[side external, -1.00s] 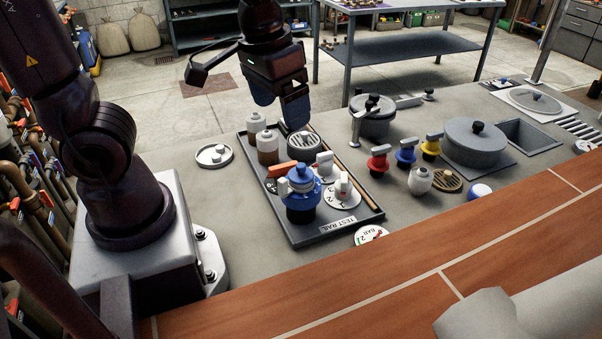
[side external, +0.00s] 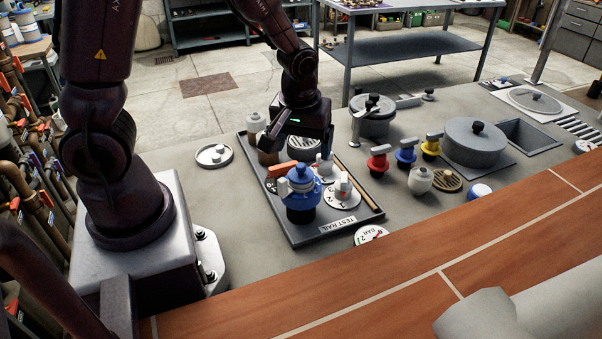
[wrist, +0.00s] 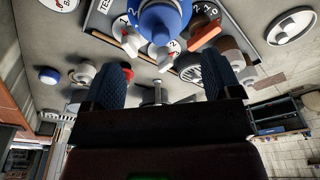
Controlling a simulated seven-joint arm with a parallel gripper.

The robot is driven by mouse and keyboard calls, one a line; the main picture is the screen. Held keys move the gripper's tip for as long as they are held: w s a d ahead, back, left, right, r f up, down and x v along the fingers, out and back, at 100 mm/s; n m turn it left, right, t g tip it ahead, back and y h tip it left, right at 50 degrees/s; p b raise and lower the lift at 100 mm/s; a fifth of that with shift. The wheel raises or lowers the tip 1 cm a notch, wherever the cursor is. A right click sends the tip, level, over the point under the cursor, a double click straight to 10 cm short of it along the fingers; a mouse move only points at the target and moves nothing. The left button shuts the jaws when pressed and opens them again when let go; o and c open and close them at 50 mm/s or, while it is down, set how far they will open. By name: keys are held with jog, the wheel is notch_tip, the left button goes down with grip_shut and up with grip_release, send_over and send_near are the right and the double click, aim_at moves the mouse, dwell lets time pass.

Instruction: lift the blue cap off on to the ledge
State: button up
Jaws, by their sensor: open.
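In the wrist view the blue cap (wrist: 160,20) is at the top middle, beyond the fingertips. My gripper (side external: 297,150) is low over the back part of the tray, behind the cap and apart from it. The wrist view shows my gripper (wrist: 160,82) open, its two blue-grey fingers wide apart with nothing held. Its fingertips are partly hidden in the side view. A red-brown ledge (side external: 400,275) with pale lines runs along the front.
White valve dials (side external: 341,196) and an orange-handled part (side external: 280,170) crowd the cap on the tray. A grey pot (side external: 474,143) is further right. Bench left of the tray is mostly clear.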

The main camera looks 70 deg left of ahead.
aim_at(301, 165)
jog(key=f, duration=0.4)
jog(key=shift+s+f, duration=0.1)
jog(key=shift+s, duration=0.15)
jog(key=shift+w+f, duration=0.15)
jog(key=shift+f, duration=0.5)
jog(key=shift+c, duration=0.4)
jog(key=c, duration=0.9)
